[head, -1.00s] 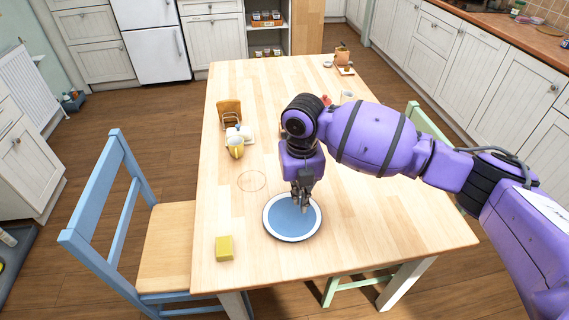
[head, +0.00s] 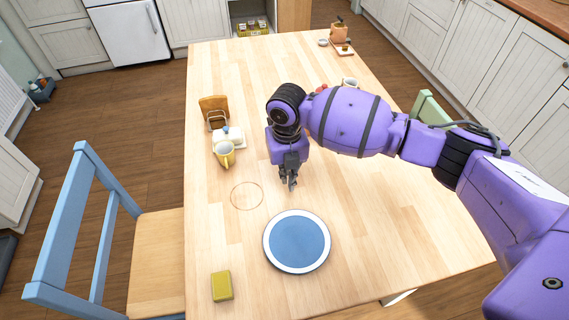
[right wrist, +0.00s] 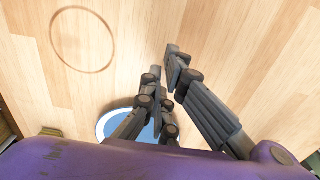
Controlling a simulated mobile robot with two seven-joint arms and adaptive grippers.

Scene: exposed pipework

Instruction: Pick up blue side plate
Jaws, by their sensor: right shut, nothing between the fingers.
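The blue side plate (head: 297,241), blue in the middle with a white rim and a thin dark edge, lies flat on the wooden table near its front. My right gripper (head: 292,184) points down beyond the plate's far edge, apart from it in the picture. It is shut and empty. In the right wrist view, the fingers (right wrist: 167,68) partly hide the plate (right wrist: 107,123), which shows behind them at the bottom. My left gripper is in neither view.
A yellow-green block (head: 222,286) lies left of the plate. A blue chair (head: 85,235) is at the left edge. The table (head: 390,225) right of the plate is clear.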

